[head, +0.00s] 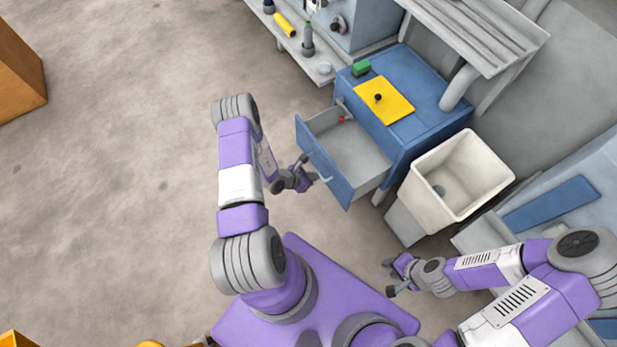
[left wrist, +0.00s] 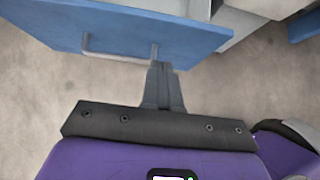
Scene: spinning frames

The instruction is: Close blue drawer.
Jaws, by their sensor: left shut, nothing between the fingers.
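The blue drawer (head: 326,166) is pulled out of the blue cabinet (head: 408,128) in the head view. Its grey inside shows, with a small red item (head: 343,119) near the back left corner. My left gripper (head: 314,176) is shut and empty, close to the drawer's front face near the handle. In the left wrist view, the blue drawer front (left wrist: 130,35) fills the top, and the shut fingertips (left wrist: 160,70) are just below the handle (left wrist: 115,57); I cannot tell whether they touch it. My right gripper (head: 388,277) is low, away from the drawer; its fingers look spread.
A white bin (head: 458,178) stands right beside the cabinet. A grey shelf with bottles (head: 307,40) is behind left.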

